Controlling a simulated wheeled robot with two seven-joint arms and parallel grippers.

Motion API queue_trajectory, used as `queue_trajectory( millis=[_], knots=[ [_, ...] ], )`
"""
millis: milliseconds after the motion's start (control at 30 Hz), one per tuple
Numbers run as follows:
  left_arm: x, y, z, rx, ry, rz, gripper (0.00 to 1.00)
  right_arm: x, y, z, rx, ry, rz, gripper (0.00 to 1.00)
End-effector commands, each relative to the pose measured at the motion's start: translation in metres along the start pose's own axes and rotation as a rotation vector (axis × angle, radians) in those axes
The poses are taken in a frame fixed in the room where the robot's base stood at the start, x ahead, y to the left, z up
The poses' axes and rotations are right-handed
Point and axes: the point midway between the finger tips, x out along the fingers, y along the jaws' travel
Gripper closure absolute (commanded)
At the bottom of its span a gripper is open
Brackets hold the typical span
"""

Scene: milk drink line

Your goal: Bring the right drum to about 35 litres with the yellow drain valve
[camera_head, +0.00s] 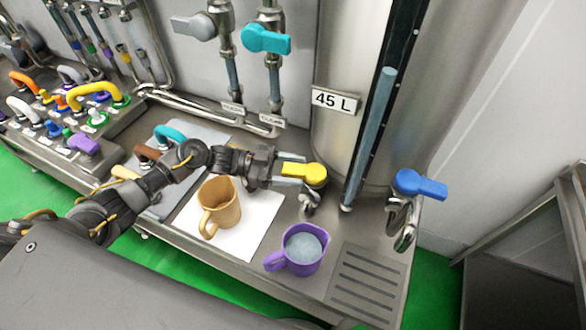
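The right drum (345,135) is a steel cylinder with a white "45 L" sign. A dark strip with a sight tube (371,135) runs down its side; its blue-grey column tops out a little above the sign's height. The yellow drain valve handle (310,173) sits low at the drum's front, above a bent metal spout. My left gripper (287,172) comes in from the left with its fingertips at the left end of the yellow handle; whether they close on it I cannot tell. A purple jug (296,262) with greyish liquid stands below and in front of the spout. My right gripper is out of view.
A tan jug (220,208) stands on a white sheet (258,226), just below my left arm. A blue valve handle (420,185) is at the right, above a slotted drain plate (366,282). Turquoise (267,38) and grey (194,27) valves are up behind. Coloured handles crowd the left.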

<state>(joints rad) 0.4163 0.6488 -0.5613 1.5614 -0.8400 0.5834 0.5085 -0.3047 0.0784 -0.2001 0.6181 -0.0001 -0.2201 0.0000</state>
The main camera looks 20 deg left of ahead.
Motion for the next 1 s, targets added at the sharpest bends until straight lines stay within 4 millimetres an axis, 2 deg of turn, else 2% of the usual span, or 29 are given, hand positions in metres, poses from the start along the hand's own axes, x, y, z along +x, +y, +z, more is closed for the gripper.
queue_trajectory(
  millis=[233,400,733,1000],
  knots=[
    [0.000,0.000,-0.007,0.003,0.000,0.000,0.44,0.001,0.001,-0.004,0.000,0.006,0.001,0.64],
    [0.000,0.004,-0.034,0.004,0.000,0.002,0.44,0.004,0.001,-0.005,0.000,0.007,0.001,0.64],
    [0.007,0.056,-0.092,0.005,0.001,0.003,0.44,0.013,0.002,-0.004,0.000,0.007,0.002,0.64],
    [0.014,0.110,-0.115,0.003,0.000,0.003,0.44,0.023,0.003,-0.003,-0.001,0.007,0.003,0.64]
  ],
)
